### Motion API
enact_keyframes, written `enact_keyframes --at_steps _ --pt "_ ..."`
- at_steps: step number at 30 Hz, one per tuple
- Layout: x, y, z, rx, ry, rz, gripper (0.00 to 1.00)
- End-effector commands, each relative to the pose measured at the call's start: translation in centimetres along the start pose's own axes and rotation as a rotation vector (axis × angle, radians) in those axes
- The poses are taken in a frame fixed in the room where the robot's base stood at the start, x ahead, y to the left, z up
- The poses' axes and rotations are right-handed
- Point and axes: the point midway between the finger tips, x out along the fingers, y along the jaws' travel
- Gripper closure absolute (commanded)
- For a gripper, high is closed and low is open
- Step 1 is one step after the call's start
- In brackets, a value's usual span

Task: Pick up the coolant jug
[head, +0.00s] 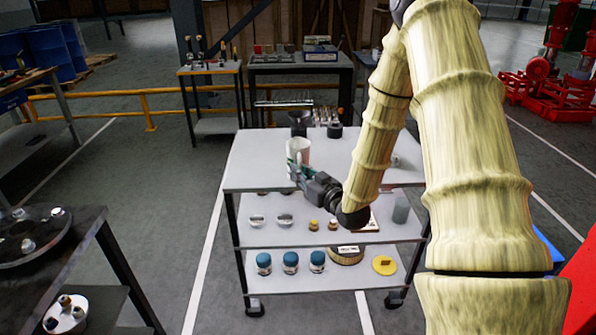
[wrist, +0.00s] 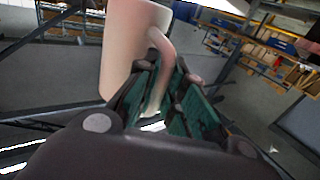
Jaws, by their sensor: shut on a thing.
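The coolant jug (head: 301,147) is a pale, whitish jug over the left part of the trolley's top shelf in the head view. In the wrist view the jug (wrist: 128,45) looks pinkish, with a curved handle on its right side. My gripper (head: 296,171) reaches it from the front right. In the wrist view the green-padded fingers of my gripper (wrist: 170,97) are shut around the lower part of the handle. The jug's base is hidden, and I cannot tell whether it touches the shelf.
The trolley (head: 250,176) has dark cups (head: 298,122) and small bottles at its back edge. Blue-lidded jars (head: 290,262) stand on its bottom shelf. A dark table (head: 60,260) is at the left. A yellow rail (head: 150,112) runs behind. Floor left of the trolley is clear.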

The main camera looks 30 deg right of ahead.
Motion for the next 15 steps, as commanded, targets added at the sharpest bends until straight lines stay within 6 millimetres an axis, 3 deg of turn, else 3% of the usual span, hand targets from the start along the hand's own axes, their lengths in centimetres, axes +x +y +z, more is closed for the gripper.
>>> enact_keyframes --at_steps 15 --pt "-2.3 -1.1 -0.3 -0.001 0.001 0.000 1.00"
